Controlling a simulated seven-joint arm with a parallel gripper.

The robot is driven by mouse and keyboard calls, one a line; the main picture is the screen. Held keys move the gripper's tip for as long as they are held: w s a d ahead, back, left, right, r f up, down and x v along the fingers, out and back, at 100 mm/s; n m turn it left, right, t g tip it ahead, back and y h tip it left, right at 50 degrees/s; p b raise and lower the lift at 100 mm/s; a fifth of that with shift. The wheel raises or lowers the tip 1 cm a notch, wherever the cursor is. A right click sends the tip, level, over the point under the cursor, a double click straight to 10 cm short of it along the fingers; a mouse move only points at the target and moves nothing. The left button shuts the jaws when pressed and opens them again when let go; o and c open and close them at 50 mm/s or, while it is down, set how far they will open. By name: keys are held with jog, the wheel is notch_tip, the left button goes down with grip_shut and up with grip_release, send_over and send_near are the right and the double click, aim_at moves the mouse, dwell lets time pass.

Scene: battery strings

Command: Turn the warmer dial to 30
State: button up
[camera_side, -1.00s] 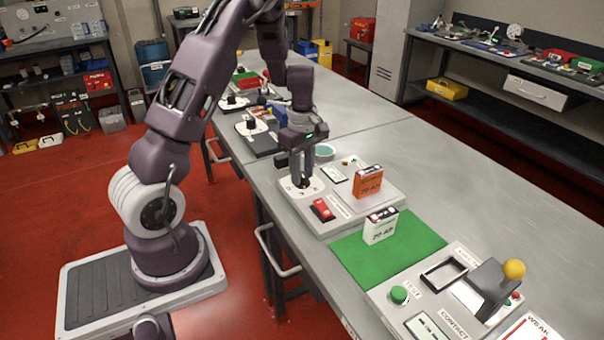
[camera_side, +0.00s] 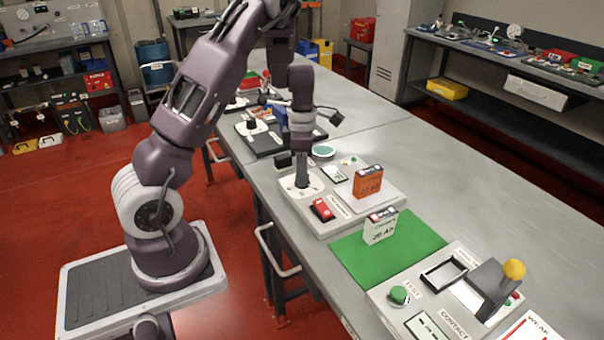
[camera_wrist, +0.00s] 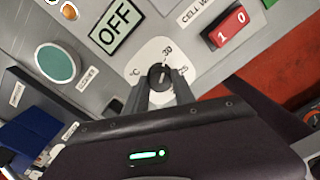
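The warmer dial is a black knob (camera_wrist: 160,77) on a white round plate (camera_wrist: 158,51) marked °C, 30 and 25 in the wrist view. A faint pale line on the knob appears to point up toward the 30 mark. My gripper (camera_wrist: 161,82) has a finger on each side of the knob and looks shut on it. In the side view my gripper (camera_side: 302,182) stands upright over the dial plate (camera_side: 290,187) and hides the knob. The display (camera_wrist: 116,24) beside the dial reads OFF.
A red rocker switch (camera_wrist: 229,25) marked 1 and 0 is close to the dial. A teal round pad (camera_wrist: 57,64) is on the other side. An orange battery box (camera_side: 367,183) stands on the warmer panel. A white battery box (camera_side: 380,227) stands on the green mat (camera_side: 345,256).

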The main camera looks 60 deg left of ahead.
jog(key=o, duration=0.3)
jog(key=shift+o, duration=0.2)
jog(key=shift+r, duration=1.75)
jog(key=s+d+r+m+t+h, duration=0.1)
jog(key=s+d+r+m, duration=0.2)
jog(key=d+r+m, duration=0.4)
jog(key=s+d+r+m+t+h, duration=0.1)
jog(key=s+d+r+m+t, duration=0.1)
jog(key=d+r+m, duration=0.5)
jog(key=s+d+r+m+t+y, duration=0.1)
jog(key=s+d+r+m, duration=0.1)
jog(key=s+m, duration=0.5)
jog(key=s+d+r+m+t+y, duration=0.1)
jog(key=s+d+r+m, duration=0.1)
jog(key=s+d+m, duration=0.3)
jog(key=s+m, duration=0.2)
jog(key=m, duration=0.2)
jog(key=shift+s+t, duration=0.2)
jog(key=shift+t, duration=0.1)
